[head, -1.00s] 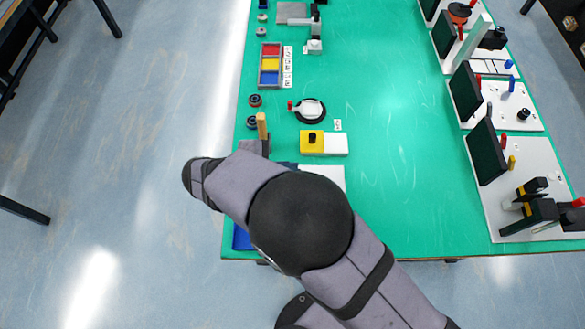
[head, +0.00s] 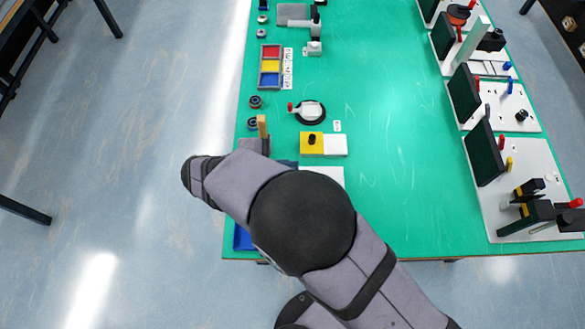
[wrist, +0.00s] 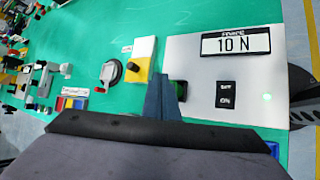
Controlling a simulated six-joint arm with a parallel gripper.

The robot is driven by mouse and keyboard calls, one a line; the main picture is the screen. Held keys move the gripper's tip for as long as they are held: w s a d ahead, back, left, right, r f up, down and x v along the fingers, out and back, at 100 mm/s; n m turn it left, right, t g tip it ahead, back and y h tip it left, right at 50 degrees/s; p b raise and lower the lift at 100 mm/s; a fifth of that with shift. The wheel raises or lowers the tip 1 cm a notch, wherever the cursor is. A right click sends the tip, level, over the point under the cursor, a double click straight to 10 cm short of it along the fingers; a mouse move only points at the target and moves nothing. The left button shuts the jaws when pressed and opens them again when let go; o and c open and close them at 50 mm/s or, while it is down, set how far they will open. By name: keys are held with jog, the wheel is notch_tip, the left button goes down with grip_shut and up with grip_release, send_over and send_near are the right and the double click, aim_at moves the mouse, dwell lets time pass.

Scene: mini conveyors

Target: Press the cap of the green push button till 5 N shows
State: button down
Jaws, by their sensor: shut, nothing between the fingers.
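A white panel (wrist: 205,62) in the wrist view carries a display (wrist: 236,43) that reads 10 N. A dark green part (wrist: 181,87), which looks like the green push button, shows on the panel just right of my fingers. The fingers hide much of it, so I cannot tell whether they touch its cap. My gripper (wrist: 164,84) is shut and empty, with its blue-grey fingers over the panel's left edge. In the head view my own arm hides the gripper and the button; only a white panel edge (head: 334,177) shows.
A black plate (wrist: 225,95) marked SET and ON and a lit green lamp (wrist: 267,98) are on the panel. A yellow-and-white block with a black knob (head: 338,145) stands beyond it. Several test stations line the right side. The green mat's middle (head: 390,130) is clear.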

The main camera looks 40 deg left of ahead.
notch_tip(320, 180, up, 5)
jog(key=p, duration=0.3)
jog(key=shift+p, duration=0.3)
dwell(1.0)
jog(key=w+d+r+m+g+h, duration=0.1)
jog(key=w+d+m+g+h, duration=0.15)
jog(key=w+d+m, duration=0.6)
jog(key=w+d+r+m+g+h, duration=0.15)
jog(key=w+d+g, duration=0.3)
jog(key=d, duration=0.85)
jog(key=s+d+m+g+y, duration=0.1)
jog(key=s+d+m+y, duration=0.1)
jog(key=d+m, duration=0.5)
jog(key=s+d+m+g+y, duration=0.1)
jog(key=s+d+m+y, duration=0.2)
jog(key=d+m, duration=0.5)
jog(key=shift+s+d+r, duration=0.15)
jog(key=shift+d+r, duration=0.3)
jog(key=shift+d, duration=2.85)
